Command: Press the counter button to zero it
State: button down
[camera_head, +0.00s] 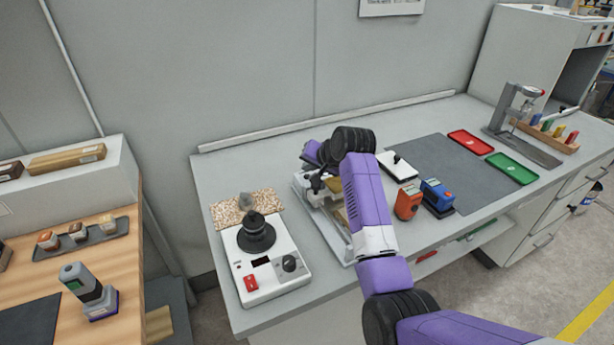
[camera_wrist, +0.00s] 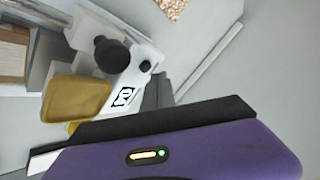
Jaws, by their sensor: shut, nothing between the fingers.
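The white coater machine (camera_head: 303,186) stands on the bench, partly hidden behind my purple arm. In the wrist view its white body (camera_wrist: 148,52) carries a large black knob (camera_wrist: 112,55), a small black knob (camera_wrist: 145,66), a black-and-white label (camera_wrist: 122,97) and an ochre plate (camera_wrist: 75,98). My gripper (camera_wrist: 160,90) is shut and empty, with its dark fingers beside the labelled end of the machine. I cannot tell whether they touch it. In the head view the fingertips are hard to make out. I cannot clearly identify the counter or its button.
A white device (camera_head: 258,290) with a red switch, black knob and black cup stands left of the coater. An orange unit (camera_head: 407,203) and a blue unit (camera_head: 437,196) stand right of my arm. The grey mat (camera_head: 455,170) has free room. A wall rises behind.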

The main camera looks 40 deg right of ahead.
jog(key=shift+f, duration=0.1)
jog(key=shift+f, duration=0.35)
jog(key=shift+f, duration=0.45)
dwell(0.9)
jog(key=shift+r+p, duration=0.75)
jog(key=shift+r, duration=0.15)
notch_tip(320, 180, up, 5)
jog(key=p, duration=0.4)
jog(key=shift+p, duration=0.3)
dwell(0.5)
